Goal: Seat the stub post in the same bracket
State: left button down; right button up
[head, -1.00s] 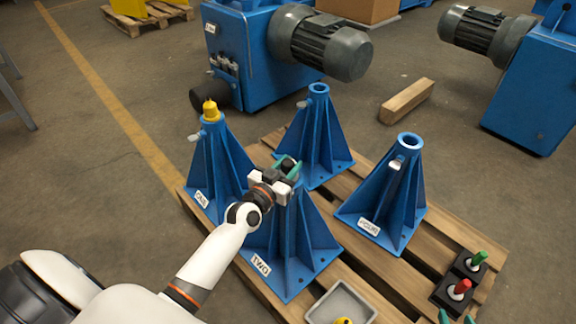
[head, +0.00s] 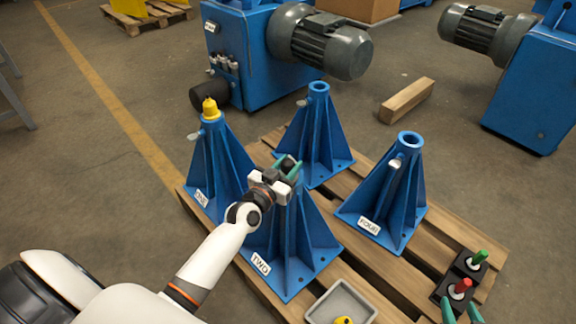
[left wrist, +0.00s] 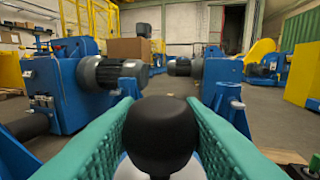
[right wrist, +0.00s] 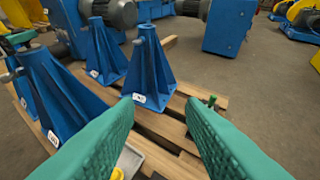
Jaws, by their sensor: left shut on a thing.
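My left gripper (head: 288,168) is over the top of the blue bracket labelled TWO (head: 292,245). It is shut on a black round-topped piece, which shows large between the fingers in the left wrist view (left wrist: 160,125). This may be the stub post; its lower part and the mouth of bracket TWO are hidden, so I cannot tell how deep it sits. My right gripper (head: 460,308) is open and empty at the lower right, with its fingers apart in the right wrist view (right wrist: 165,125).
Bracket ONE (head: 220,165) holds a yellow-topped piece (head: 210,108). A grey tray (head: 318,308) holds a yellow piece. Red (head: 463,286) and green (head: 479,257) handles stand in black bases on the pallet (head: 450,240).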

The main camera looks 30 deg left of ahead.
pick_arm(q)
jog(key=c, duration=0.9)
grip_release()
jog(key=shift+r, duration=0.25)
jog(key=shift+s+f, duration=0.1)
jog(key=shift+f, duration=0.3)
jog(key=s, duration=0.4)
jog(key=s+p, duration=0.1)
jog(key=s, duration=0.3)
jog(key=s+a+p, duration=0.1)
jog(key=s, duration=0.2)
jog(key=shift+s+r, duration=0.3)
jog(key=shift+s, duration=0.1)
pick_arm(e)
jog(key=s+d+f+g+h, duration=0.1)
jog(key=s+d+f+g, duration=0.1)
jog(key=s+f+g, duration=0.3)
jog(key=shift+s+d, duration=0.35)
jog(key=shift+s, duration=0.55)
pick_arm(q)
jog(key=shift+d, duration=0.15)
